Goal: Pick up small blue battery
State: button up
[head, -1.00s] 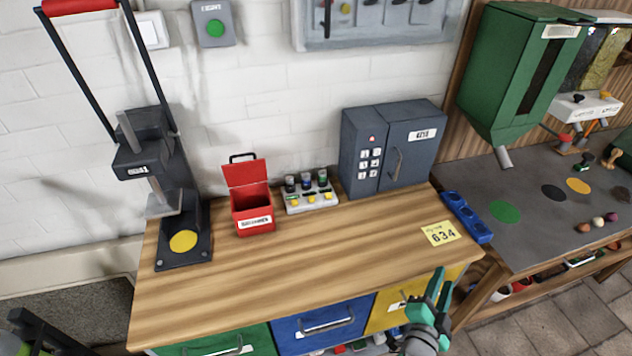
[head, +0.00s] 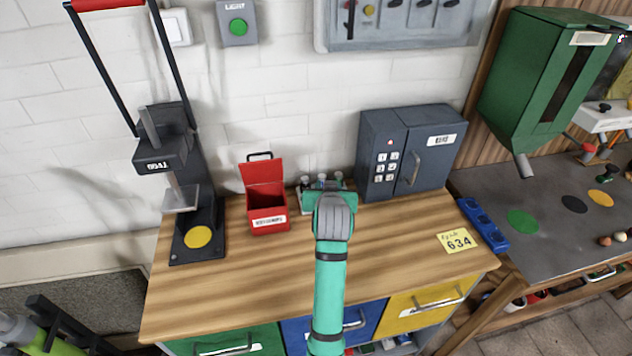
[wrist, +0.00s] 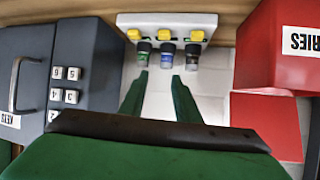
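The small blue battery (wrist: 167,51) stands in the middle slot of a white charger (wrist: 190,20) in the wrist view. A green battery (wrist: 143,49) is beside it on the left and a dark grey one (wrist: 193,53) on the right. My gripper (wrist: 160,78) is open and empty. Its fingertips point towards the batteries, apart from them, with the blue battery roughly between their lines. In the head view my gripper mostly hides the charger (head: 305,199); only the battery tops and its left end show.
A red open box (head: 268,212) stands left of the charger and a grey keypad safe (head: 408,150) right of it. A press (head: 170,190) is at the far left. The front of the wooden bench top (head: 240,295) is clear.

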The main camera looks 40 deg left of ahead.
aim_at(322, 179)
jog(key=shift+n, duration=0.3)
jog(key=w+a, duration=0.1)
jog(key=a+f, duration=0.1)
jog(key=w+a+f, duration=0.1)
jog(key=a, duration=0.1)
jog(key=shift+w+f, duration=0.1)
jog(key=shift+w, duration=0.2)
jog(key=shift+f+x, duration=0.25)
jog(key=shift+x, duration=2.7)
jog(key=shift+d, duration=0.15)
grip_shut()
